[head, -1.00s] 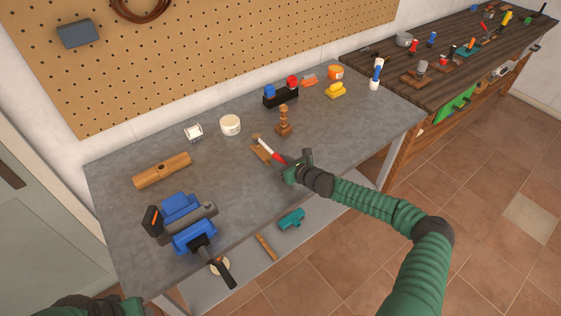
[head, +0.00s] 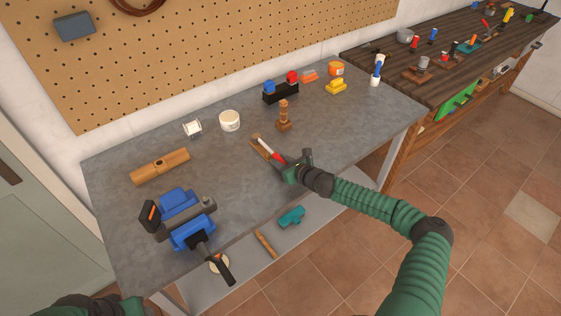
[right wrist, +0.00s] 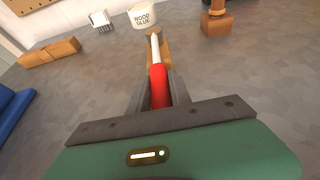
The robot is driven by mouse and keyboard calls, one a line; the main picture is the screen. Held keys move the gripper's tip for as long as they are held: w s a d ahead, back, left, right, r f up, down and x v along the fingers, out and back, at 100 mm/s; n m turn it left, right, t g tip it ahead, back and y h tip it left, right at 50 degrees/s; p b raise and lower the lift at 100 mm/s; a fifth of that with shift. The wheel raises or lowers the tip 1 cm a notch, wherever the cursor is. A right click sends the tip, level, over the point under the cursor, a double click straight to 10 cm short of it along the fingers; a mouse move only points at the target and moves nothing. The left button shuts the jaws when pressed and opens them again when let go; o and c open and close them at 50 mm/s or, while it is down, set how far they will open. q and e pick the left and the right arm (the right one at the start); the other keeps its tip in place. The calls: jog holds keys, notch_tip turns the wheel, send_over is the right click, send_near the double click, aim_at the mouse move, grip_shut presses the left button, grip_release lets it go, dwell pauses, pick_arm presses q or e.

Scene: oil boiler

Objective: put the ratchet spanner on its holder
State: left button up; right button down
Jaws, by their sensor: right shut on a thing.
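The ratchet spanner (head: 271,154) has a red handle and a pale metal shaft. My right gripper (head: 291,170) is shut on its red handle, low over the grey bench. In the right wrist view the spanner (right wrist: 157,82) points away from the jaws, its head towards the glue tub. A flat wooden piece (head: 259,152), perhaps the holder, lies along and under the shaft; it also shows in the right wrist view (right wrist: 166,52). I cannot tell whether the spanner touches it. Part of my left gripper (head: 132,306) shows at the bottom left edge; its fingers are hidden.
Black, orange and yellow items stand at the back. The bench right of my right gripper is clear.

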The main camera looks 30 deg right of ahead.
jog(key=shift+f, duration=0.15)
jog(key=c, duration=1.1)
grip_release()
jog(key=b+v, duration=0.1)
jog(key=v, duration=1.5)
jog(key=shift+s, duration=0.4)
jog(key=shift+d, duration=0.1)
